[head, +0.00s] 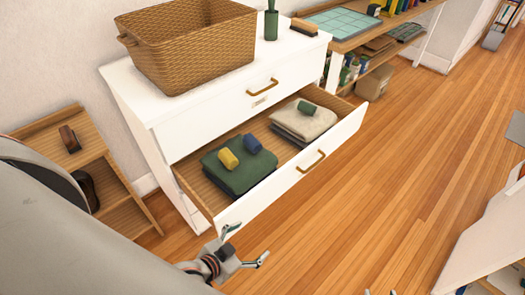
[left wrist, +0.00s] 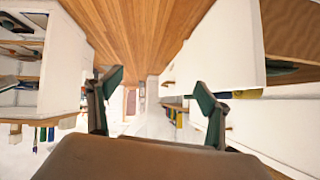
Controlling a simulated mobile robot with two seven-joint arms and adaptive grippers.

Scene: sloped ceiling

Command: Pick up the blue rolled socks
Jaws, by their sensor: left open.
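The blue rolled socks (head: 252,144) lie on a folded dark green cloth (head: 238,179) in the near left part of an open white drawer (head: 287,180). Yellow rolled socks (head: 228,158) lie just left of them on the same cloth. My left gripper (head: 246,245) is open and empty, outside the drawer near its front left corner, apart from the socks. Its two spread fingers also show in the left wrist view (left wrist: 157,105), with nothing between them; the blue socks cannot be made out there. Small tips at the head view's bottom edge may be my right gripper (head: 380,293).
Green rolled socks (head: 307,108) lie on beige folded cloth (head: 300,124) farther back in the drawer. A wicker basket (head: 190,50), green vase (head: 271,22) and brush (head: 304,27) stand on the dresser. A wooden shelf (head: 90,150) is at left. The floor right of the drawer is clear.

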